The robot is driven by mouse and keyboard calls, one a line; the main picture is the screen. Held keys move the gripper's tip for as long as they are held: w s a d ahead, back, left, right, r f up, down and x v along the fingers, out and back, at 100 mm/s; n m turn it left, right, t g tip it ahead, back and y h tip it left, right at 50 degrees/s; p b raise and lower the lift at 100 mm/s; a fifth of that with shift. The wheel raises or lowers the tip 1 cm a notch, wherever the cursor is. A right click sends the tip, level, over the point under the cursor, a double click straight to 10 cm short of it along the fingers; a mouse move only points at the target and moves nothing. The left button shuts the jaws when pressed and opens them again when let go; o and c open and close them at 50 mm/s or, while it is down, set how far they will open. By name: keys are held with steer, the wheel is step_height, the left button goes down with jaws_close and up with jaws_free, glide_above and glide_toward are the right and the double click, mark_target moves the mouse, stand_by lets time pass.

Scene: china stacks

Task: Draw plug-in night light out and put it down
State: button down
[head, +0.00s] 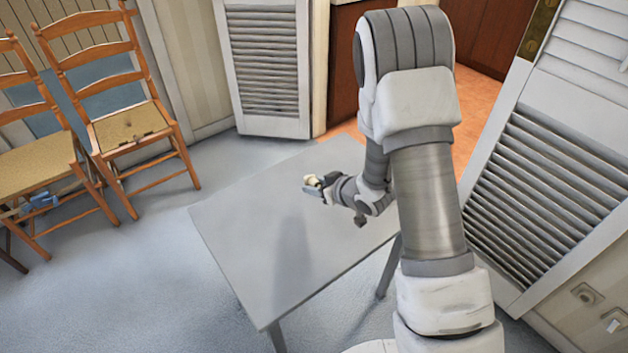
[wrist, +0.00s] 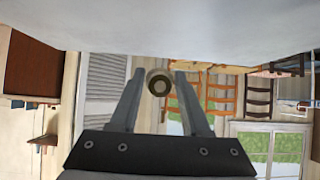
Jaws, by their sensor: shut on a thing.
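My gripper (head: 318,186) is over the grey table, pointing left and held roughly level. It is shut on a small pale, rounded thing, which I take to be the plug-in night light (head: 310,180). In the wrist view the night light (wrist: 159,83) shows end-on as a pale ring with a dark middle, between the two fingertips (wrist: 160,90). The fingers hide its sides. I cannot tell whether it touches the table.
The grey table (head: 250,240) is otherwise bare, with free room left and in front. Wooden chairs (head: 125,125) stand at the left. A louvred shutter (head: 550,190) is close on the right, with wall sockets (head: 587,295) below it.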

steer(key=shift+f+b, duration=2.05)
steer(key=shift+f, duration=0.8)
steer(key=shift+f+b, duration=0.4)
steer(key=shift+c, duration=1.4)
jaws_free()
steer(key=p+v, duration=0.4)
steer(key=v, duration=1.3)
steer(key=shift+r, duration=0.2)
steer(key=shift+s+d, duration=0.1)
steer(key=shift+d, duration=0.05)
